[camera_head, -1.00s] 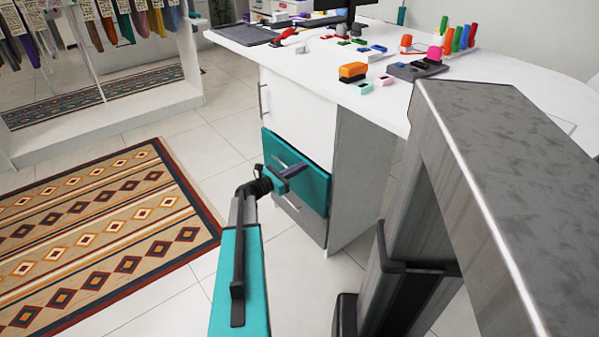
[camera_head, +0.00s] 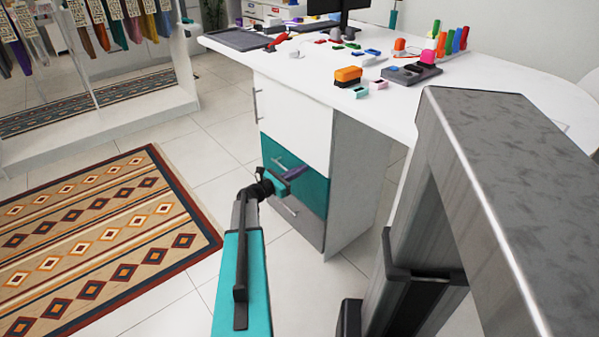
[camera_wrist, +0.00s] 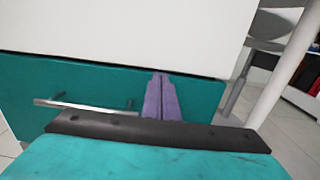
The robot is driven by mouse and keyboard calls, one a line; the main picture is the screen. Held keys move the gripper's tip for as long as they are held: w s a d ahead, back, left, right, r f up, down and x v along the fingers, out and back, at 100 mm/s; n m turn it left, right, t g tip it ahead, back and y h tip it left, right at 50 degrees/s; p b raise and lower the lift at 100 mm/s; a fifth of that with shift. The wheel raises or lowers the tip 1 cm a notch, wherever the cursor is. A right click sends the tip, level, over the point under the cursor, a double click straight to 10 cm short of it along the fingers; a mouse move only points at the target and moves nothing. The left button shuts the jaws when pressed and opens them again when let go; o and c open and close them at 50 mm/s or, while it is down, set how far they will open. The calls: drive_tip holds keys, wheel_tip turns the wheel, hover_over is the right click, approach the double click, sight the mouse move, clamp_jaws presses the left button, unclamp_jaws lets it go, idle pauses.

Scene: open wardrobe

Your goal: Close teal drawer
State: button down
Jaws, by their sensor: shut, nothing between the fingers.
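The teal drawer (camera_head: 309,187) is the middle front of the white desk's drawer unit, between a white front above and a grey one below. Its front now looks about flush with the unit. In the wrist view the teal front (camera_wrist: 100,85) has a thin dark gap along its top edge and a metal bar handle (camera_wrist: 85,105) at left. My gripper (camera_head: 296,173) is at the drawer front, right of the handle. Its purple fingers (camera_wrist: 161,98) are together and empty, with the tips at the front's upper part. Contact looks likely but is not clear.
The white desktop (camera_head: 300,75) above holds an orange block (camera_head: 347,76), several markers and small items. A grey drawer (camera_head: 297,222) is below. A patterned rug (camera_head: 95,235) lies at left on the tiled floor, with a clothes rack behind.

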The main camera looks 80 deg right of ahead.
drive_tip(key=p+v, duration=0.1)
drive_tip(key=v, duration=1.3)
drive_tip(key=shift+f, duration=0.1)
